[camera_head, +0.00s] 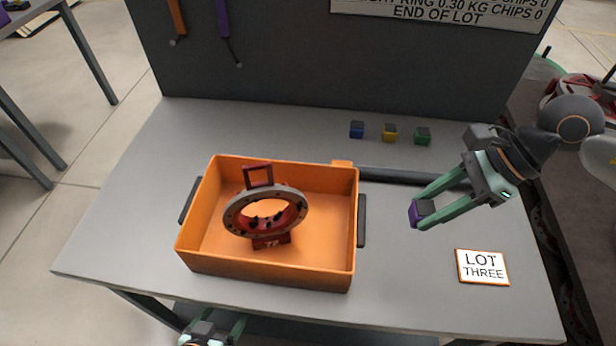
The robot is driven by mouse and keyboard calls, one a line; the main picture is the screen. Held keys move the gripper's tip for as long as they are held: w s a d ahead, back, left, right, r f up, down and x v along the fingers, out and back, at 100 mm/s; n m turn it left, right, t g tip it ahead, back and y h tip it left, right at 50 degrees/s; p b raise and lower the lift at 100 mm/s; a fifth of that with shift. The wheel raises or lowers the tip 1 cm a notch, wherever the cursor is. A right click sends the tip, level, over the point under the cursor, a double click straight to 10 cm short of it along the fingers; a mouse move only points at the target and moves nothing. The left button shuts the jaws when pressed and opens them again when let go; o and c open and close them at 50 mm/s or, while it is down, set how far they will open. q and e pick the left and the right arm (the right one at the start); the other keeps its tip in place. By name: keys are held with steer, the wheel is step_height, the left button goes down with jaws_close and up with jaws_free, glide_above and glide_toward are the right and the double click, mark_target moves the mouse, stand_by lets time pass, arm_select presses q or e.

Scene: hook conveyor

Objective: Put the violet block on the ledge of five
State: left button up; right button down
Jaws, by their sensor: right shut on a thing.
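The violet block (423,209) is between the fingertips of my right gripper (420,211), which is shut on it. The gripper reaches in from the right and holds the block over the table, right of the orange crate. My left gripper (212,328) shows only in part at the bottom edge, below the table's front edge; its fingertips are not clear. I cannot make out a ledge marked five. A dark low bar (400,177) lies along the table behind the held block.
The orange crate (268,276) holds a grey-and-red ring part (237,217). Blue (357,129), yellow (390,133) and green (422,136) blocks stand in a row at the back. A "LOT THREE" card (482,267) lies at the right front. The table's left side is clear.

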steer(key=shift+w+d+r+m+t, duration=0.1)
steer(key=shift+w+r+m+t, duration=0.15)
steer(key=shift+m+t, duration=0.25)
steer(key=shift+w+f, duration=0.1)
steer(key=shift+w, duration=0.05)
steer(key=w+a+f+p, duration=0.2)
steer(key=w+f, duration=0.1)
steer(key=w, duration=0.5)
glide_above(379, 196)
steer(key=s, duration=0.1)
step_height(379, 196, down, 6)
steer(key=shift+r, duration=0.25)
steer(key=shift+w+f, duration=0.6)
steer(key=shift+f, duration=0.2)
step_height(379, 196, down, 3)
steer(key=shift+r, duration=0.1)
arm_select(q)
steer(key=shift+a+r, duration=0.3)
steer(key=shift+r, duration=0.5)
